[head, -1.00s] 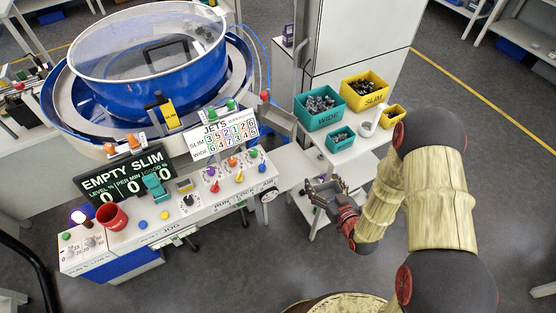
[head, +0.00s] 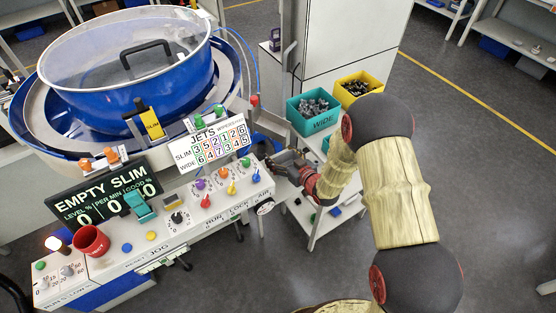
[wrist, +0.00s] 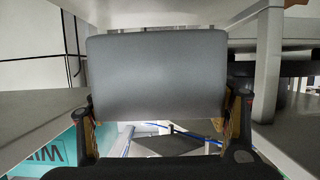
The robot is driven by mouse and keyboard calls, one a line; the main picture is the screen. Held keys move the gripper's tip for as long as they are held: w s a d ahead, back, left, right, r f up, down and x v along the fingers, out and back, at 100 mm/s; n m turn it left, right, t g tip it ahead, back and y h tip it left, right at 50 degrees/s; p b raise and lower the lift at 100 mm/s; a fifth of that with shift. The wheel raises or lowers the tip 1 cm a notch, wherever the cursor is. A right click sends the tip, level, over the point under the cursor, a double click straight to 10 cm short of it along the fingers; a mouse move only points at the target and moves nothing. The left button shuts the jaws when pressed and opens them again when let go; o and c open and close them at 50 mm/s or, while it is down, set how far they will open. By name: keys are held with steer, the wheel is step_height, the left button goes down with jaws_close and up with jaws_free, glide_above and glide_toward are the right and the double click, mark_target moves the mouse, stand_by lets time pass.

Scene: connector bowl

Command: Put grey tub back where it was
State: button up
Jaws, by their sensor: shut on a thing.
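The grey tub (wrist: 157,75) fills the middle of the wrist view as a plain grey wall. My gripper's fingers (wrist: 160,122) are at its two sides, shut on it. In the head view my gripper (head: 285,160) is at the right end of the white control console (head: 215,205), under the grey chute. The tub is hard to make out there, and its inside and contents are hidden.
A teal WIDE bin (head: 318,122) and a yellow bin (head: 357,90) stand on a small white table right of my gripper. A blue bowl feeder (head: 140,85) is at the left. A tall white cabinet (head: 350,40) stands behind. Grey floor is open at right.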

mark_target(282, 161)
steer(key=shift+w+a, duration=0.5)
steer(key=shift+w, duration=0.25)
steer(key=shift+f, duration=0.15)
step_height(282, 161, down, 3)
steer(key=shift+f+b, duration=0.2)
steer(key=shift+b, duration=0.85)
steer(key=shift+r, duration=0.1)
steer(key=o, duration=0.7)
steer(key=shift+f, duration=0.2)
steer(key=o, duration=0.4)
steer(key=shift+o, duration=0.6)
